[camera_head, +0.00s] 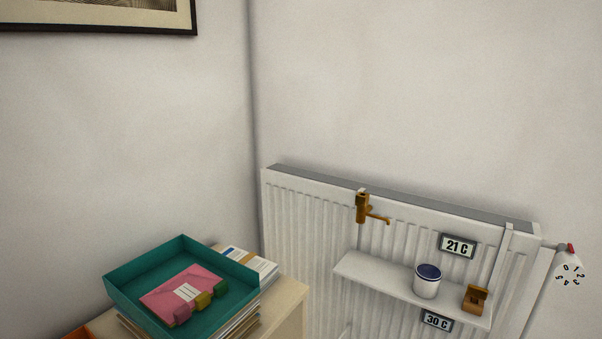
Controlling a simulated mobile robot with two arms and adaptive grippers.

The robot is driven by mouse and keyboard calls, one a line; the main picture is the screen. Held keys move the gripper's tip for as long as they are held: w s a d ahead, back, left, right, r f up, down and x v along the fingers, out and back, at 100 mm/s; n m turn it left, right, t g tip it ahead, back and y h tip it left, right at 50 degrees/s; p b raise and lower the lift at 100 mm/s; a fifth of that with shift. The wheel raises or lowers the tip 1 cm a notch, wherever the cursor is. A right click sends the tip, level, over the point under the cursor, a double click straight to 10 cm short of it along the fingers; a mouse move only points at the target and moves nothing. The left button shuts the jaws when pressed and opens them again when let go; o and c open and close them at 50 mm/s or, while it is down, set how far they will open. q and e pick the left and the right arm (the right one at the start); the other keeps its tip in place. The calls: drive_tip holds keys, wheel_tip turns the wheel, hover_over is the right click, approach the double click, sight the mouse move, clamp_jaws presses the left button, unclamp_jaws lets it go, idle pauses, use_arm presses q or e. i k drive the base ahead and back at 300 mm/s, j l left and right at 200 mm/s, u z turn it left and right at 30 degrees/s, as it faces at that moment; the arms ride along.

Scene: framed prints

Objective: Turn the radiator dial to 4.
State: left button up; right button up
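The radiator dial (569,275) is a white knob at the right edge of the view, beside the radiator's right end. Black numbers run around its face, and a small red mark (571,247) sits at its top. The numbers are small, and I cannot tell for sure which one lines up with the mark. The white ribbed radiator (310,215) stands against the wall to the left of the dial. Neither of my grippers shows in the view.
A white shelf (375,275) on the radiator's front holds a blue-lidded white jar (427,284) and a small brown box (475,298). A brass tap (364,207) and displays reading 21 C (457,246) and 30 C (437,321) are there. A teal tray (135,290) stands on a cabinet (290,300).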

sight(569, 271)
drive_tip(key=z, duration=1.45)
